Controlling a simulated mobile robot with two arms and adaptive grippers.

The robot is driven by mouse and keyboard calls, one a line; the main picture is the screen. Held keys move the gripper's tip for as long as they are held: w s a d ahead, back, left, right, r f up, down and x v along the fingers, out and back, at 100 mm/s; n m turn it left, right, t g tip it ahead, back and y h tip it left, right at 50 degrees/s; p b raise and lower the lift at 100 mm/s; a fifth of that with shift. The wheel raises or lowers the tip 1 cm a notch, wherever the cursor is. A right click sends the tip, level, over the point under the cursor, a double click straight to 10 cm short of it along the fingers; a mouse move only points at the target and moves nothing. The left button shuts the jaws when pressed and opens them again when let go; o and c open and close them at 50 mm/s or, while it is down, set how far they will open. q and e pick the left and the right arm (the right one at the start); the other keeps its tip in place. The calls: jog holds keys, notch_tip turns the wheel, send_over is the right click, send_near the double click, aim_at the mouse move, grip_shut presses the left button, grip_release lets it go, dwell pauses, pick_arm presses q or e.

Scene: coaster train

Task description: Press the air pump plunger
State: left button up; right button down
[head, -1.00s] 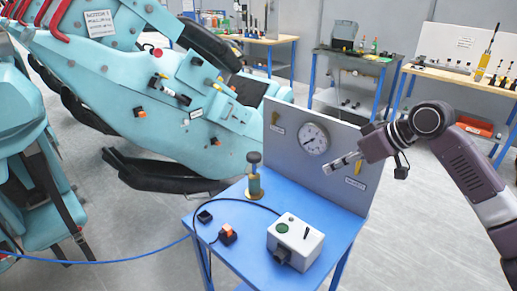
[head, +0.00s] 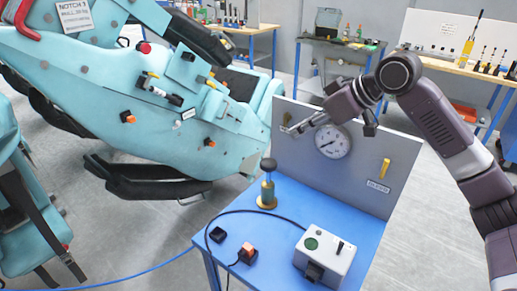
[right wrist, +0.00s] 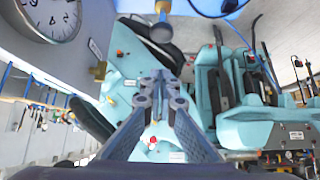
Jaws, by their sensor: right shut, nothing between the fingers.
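The air pump (head: 267,193) stands upright on the blue table, with a brass body and a dark round knob as its plunger (head: 268,165). The knob sits above the body on a short stem. My right gripper (head: 292,129) is shut and empty. In the picture it is above and slightly right of the knob, apart from it, in front of the grey panel. The right wrist view shows its closed fingers (right wrist: 160,82) and the pump (right wrist: 158,38) beyond them, near the top. My left gripper is not in view.
The blue table (head: 235,218) also carries a white control box (head: 325,252), a cable and small black and orange switches (head: 248,253). The grey panel (head: 395,165) with a round gauge (head: 332,141) rises behind. A large turquoise coaster car (head: 100,100) stands at left.

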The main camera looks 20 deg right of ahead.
jog(key=p, duration=0.3)
send_over(266, 159)
jog(key=s+d, duration=0.1)
jog(key=s, duration=0.1)
jog(key=f, duration=0.7)
jog(key=shift+s+d, duration=0.2)
notch_tip(266, 159, down, 3)
jog(key=shift+r, duration=0.2)
jog(key=shift+s+d+f+p, duration=0.15)
jog(key=shift+f+p, duration=0.25)
jog(key=shift+f, duration=0.25)
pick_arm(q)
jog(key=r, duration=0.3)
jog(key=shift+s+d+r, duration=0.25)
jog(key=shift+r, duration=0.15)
